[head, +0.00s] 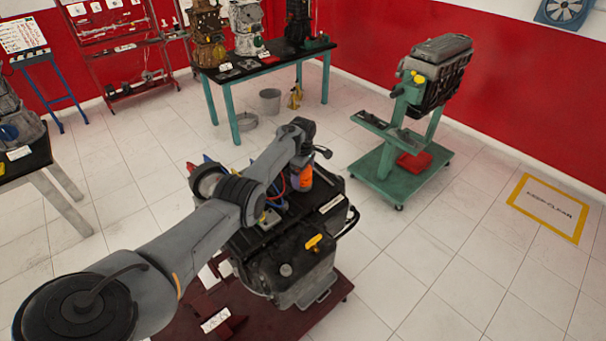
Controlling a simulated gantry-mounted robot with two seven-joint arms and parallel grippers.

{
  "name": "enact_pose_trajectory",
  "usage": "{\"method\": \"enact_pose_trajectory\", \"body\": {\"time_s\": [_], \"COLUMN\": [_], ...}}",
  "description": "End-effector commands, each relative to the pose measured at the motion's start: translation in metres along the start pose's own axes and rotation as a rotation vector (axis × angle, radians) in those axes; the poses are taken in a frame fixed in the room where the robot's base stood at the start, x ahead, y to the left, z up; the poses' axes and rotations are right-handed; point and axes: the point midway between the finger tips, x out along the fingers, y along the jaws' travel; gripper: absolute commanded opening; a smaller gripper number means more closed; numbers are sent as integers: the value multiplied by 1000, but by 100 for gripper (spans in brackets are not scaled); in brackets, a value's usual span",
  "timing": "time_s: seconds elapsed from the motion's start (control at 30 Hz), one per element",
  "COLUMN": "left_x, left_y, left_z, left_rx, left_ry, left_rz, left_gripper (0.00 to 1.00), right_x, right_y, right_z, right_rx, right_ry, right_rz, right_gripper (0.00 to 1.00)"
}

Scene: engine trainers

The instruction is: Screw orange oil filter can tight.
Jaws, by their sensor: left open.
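The orange oil filter can (305,178) shows at the back of the black engine trainer (285,262) in the middle of the view. Only part of the can shows, just below my left wrist. My left arm comes in from the lower left and reaches over the engine. My left gripper (303,163) is open and points down at the can's top. The fingers are small and partly hidden, so I cannot tell whether they touch the can. The can's seat on the engine is hidden. My right gripper is not in view.
The engine stands on a dark red base (310,318). A green engine stand (385,165) is at the back right. A workbench (265,62) with engines stands at the back, with a bucket (270,101) near it. The tiled floor at the right is clear around a yellow-framed floor sign (548,208).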

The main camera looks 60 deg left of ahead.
Motion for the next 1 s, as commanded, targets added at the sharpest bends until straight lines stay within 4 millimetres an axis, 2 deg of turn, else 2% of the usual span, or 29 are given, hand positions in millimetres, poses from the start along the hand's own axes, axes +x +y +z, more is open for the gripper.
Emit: {"method": "enact_pose_trajectory", "body": {"time_s": [0.07, 0.4, 0.43, 0.77, 1.0], "left_x": [0, 0, 0, -1, -1], "left_y": [0, 0, 0, 0, 0], "left_z": [0, 0, 0, 0, 0], "left_rx": [0, 1, 1, 51, 197], "left_ry": [0, 0, 0, 0, 0], "left_rz": [0, 0, 0, 0, 0], "left_gripper": [96, 44, 41, 41, 41], "right_x": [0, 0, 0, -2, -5], "right_y": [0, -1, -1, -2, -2], "right_z": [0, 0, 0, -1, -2], "right_rx": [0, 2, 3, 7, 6], "right_ry": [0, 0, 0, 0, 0], "right_rz": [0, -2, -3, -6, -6], "right_gripper": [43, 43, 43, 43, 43]}}
